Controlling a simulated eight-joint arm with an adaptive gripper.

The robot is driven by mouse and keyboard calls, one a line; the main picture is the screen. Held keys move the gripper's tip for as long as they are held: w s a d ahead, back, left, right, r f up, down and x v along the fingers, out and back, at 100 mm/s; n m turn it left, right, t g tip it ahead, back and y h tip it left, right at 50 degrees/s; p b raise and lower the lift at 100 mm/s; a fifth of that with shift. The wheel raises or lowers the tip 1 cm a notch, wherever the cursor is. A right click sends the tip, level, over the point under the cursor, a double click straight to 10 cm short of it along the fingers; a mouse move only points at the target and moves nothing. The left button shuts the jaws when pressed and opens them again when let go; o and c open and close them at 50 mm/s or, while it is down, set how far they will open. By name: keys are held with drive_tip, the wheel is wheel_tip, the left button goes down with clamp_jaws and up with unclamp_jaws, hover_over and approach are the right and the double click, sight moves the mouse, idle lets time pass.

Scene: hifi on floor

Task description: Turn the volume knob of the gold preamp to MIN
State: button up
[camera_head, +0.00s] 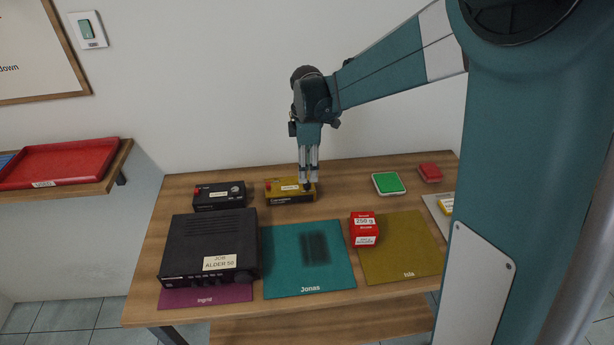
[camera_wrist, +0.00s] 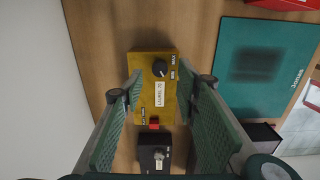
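The gold preamp (camera_head: 285,193) stands near the back of the table, below my gripper in the head view. In the wrist view the gold preamp (camera_wrist: 168,95) lies between and beyond my fingers. Its round black volume knob (camera_wrist: 159,68) shows near the upper end of its top, with small markings beside it, one reading like MAX. The knob's exact pointer direction is too small to tell. A red part and a white label are also on the preamp. My gripper (camera_head: 308,180) points down and is open; its fingertips (camera_wrist: 166,78) are apart on either side of the knob, with nothing visibly held.
A black box (camera_head: 219,195) with a red part stands left of the preamp. A large black unit (camera_head: 208,240) sits in front, left. A teal mat (camera_head: 285,275), a red box (camera_head: 364,230), an olive mat (camera_head: 405,255) and a green-topped item (camera_head: 388,183) are right or in front.

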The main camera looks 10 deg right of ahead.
wheel_tip(320, 180, up, 8)
drive_tip(key=shift+f, duration=0.2)
drive_tip(key=shift+s, duration=0.1)
idle(0.5)
drive_tip(key=s+d+r+m+t, duration=0.2)
drive_tip(key=s+d+r+m, duration=0.15)
drive_tip(key=s, duration=0.45)
drive_tip(key=s+d+r+m+t, duration=0.1)
drive_tip(key=s+d+r+m, duration=0.15)
drive_tip(key=s+m, duration=0.4)
drive_tip(key=s+d+f+m+t, duration=0.1)
drive_tip(key=s+m, duration=0.1)
drive_tip(key=s, duration=0.3)
drive_tip(key=s+d+f+m+t, duration=0.1)
drive_tip(key=s+d+f+m, duration=0.1)
drive_tip(key=s, duration=0.4)
drive_tip(key=s+d+f+m+t+b, duration=0.1)
drive_tip(key=s+d+m+t, duration=0.1)
drive_tip(key=s, duration=0.4)
drive_tip(key=shift+s+f+m, duration=0.15)
drive_tip(key=shift+f+m, duration=0.1)
drive_tip(key=shift+m, duration=0.65)
drive_tip(key=shift+d, duration=0.1)
drive_tip(key=shift+c, duration=0.3)
